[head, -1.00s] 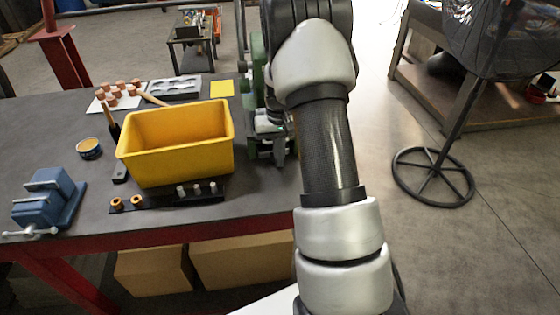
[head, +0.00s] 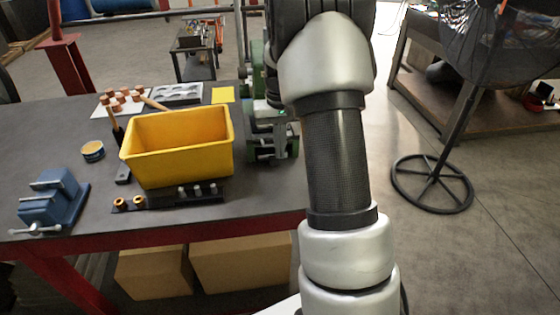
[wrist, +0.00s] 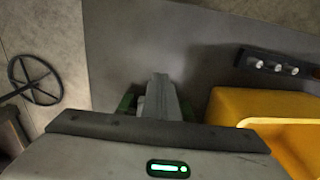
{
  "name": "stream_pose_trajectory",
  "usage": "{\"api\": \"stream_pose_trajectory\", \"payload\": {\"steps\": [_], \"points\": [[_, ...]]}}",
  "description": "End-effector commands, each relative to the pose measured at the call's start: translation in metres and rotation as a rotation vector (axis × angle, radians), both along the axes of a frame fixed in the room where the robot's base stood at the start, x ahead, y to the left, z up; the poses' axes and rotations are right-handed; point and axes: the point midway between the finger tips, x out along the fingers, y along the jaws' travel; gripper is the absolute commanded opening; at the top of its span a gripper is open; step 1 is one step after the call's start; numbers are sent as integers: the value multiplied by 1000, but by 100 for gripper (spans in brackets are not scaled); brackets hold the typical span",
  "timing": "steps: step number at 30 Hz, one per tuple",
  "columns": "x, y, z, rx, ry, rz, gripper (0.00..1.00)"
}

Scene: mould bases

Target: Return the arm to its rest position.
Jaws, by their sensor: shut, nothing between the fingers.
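My arm (head: 338,160) rises from the bottom of the head view, right of the workbench, and bends at a large silver joint (head: 325,65) near the top. My gripper (head: 282,145) shows partly, left of the arm, above the right end of the bench and in front of a green machine (head: 258,85). In the wrist view my gripper (wrist: 162,97) has its fingers together, with nothing between them. Parts of the green machine show beside the fingers. The forearm beyond the silver joint is mostly hidden.
The workbench (head: 60,130) holds a yellow bin (head: 180,160) left of my gripper, a black strip with pegs (head: 160,198), a blue vise (head: 55,200) and a small tin (head: 92,151). A round-based stand (head: 432,185) stands right, with open floor between.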

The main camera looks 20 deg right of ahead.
Motion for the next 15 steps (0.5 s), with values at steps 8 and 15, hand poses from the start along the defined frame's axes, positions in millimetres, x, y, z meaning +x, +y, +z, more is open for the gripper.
{"api": "stream_pose_trajectory", "payload": {"steps": [8,15], "points": [[0,0,17,0,0,0,0],[-13,19,60,-5,-47,24,0]]}}
